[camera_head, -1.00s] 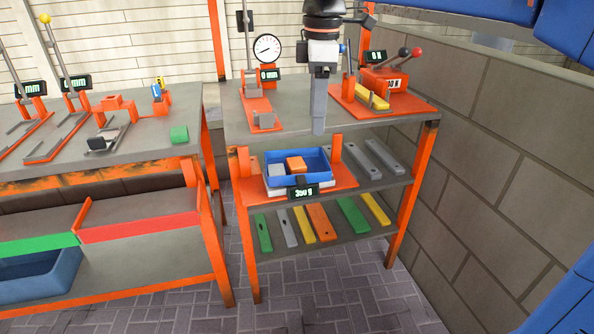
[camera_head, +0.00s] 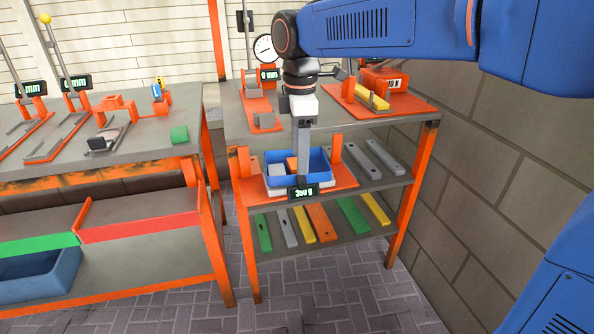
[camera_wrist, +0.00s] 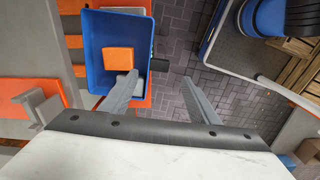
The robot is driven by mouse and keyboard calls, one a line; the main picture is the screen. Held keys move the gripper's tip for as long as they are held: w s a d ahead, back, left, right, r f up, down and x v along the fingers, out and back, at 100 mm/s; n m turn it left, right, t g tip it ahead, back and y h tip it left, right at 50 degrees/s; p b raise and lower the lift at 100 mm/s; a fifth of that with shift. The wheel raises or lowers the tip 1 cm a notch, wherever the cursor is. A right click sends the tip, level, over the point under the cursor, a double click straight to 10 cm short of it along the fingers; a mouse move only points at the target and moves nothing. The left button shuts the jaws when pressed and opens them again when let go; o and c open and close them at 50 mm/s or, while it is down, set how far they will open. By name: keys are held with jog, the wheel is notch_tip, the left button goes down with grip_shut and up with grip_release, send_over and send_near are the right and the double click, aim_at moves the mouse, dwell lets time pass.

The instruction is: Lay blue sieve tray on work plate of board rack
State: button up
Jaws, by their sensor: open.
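The blue tray (camera_head: 320,176) sits on a pale base on the orange plate (camera_head: 345,178) of the rack's middle shelf. It holds an orange block (camera_head: 291,163) and a pale grey block (camera_head: 275,174). My gripper (camera_head: 303,182) is at the tray's near side in the head view, its tips hard to separate there. In the wrist view my open gripper (camera_wrist: 159,80) has its left finger over the tray interior (camera_wrist: 106,30) and its right finger outside, above the floor. The orange block also shows there (camera_wrist: 118,60). I cannot tell whether a finger touches the tray wall.
A 350 g display (camera_head: 303,193) stands in front of the tray. Orange uprights (camera_head: 336,148) flank it. Grey boards lie to the right (camera_head: 383,156); coloured boards lie on the lower shelf (camera_head: 322,222). The top shelf (camera_head: 335,123) carries test devices.

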aim_at(302, 179)
jog(key=shift+w+d+f, duration=0.1)
jog(key=shift+d+f, duration=0.05)
jog(key=shift+f, duration=1.4)
jog(key=shift+w+d+f, duration=0.1)
jog(key=shift+f, duration=1.45)
jog(key=shift+c, duration=0.2)
